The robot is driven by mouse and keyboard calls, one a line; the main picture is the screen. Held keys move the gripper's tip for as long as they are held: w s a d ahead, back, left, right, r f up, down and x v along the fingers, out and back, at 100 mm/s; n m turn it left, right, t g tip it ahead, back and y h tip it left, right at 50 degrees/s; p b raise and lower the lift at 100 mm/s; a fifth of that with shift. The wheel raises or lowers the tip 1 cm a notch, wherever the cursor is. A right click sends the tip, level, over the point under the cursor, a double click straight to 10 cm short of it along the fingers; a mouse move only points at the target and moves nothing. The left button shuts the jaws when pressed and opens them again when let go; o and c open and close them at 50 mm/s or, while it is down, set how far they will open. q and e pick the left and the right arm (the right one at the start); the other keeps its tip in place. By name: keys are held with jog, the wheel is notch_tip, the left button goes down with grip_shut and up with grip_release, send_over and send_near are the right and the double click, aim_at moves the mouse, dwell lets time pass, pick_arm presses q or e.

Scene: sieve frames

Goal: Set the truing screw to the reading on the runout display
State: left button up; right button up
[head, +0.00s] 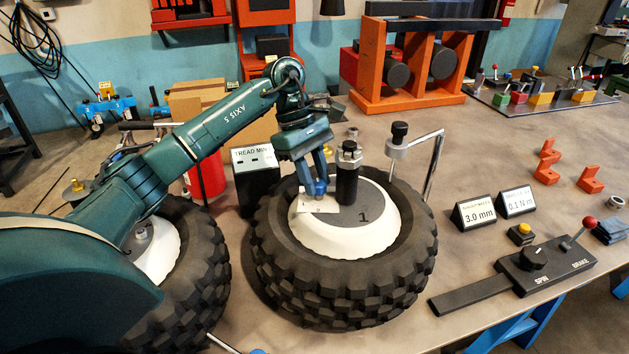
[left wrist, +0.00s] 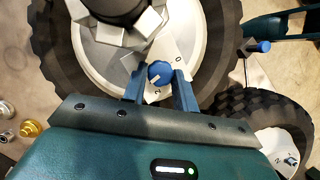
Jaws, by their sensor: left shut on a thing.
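The truing screw is a small blue knob (left wrist: 160,73) with a white mark, on a white scale plate (left wrist: 182,48) in the left wrist view. Digits 0 and 2 show on the plate; the exact setting is unclear. The plate (head: 316,206) lies on the white and grey hub of the wheel marked 1 (head: 278,232). My left gripper (head: 319,184) is shut on the knob; its fingers sit at both sides of it in the left wrist view (left wrist: 160,88). The runout display (head: 476,213) reads 3.0 mm. My right gripper is not in view.
A black post (head: 347,185) stands on the hub close beside my gripper. A bent-rod stand (head: 399,150) is behind the wheel. A second display (head: 516,201) reads 0.1 N m. The SPIN/BRAKE box (head: 543,266) is at right. Another tyre (head: 208,262) is partly behind my left arm.

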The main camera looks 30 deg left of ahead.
pick_arm(q)
jog(key=shift+w+m+g+b, duration=0.1)
jog(key=shift+m+g+b, duration=0.25)
jog(key=shift+m, duration=0.75)
jog(key=o, duration=1)
jog(key=shift+c, duration=0.2)
jog(key=shift+r, duration=0.1)
jog(key=p+v, duration=0.1)
jog(key=v, duration=1.2)
jog(key=shift+d, duration=0.2)
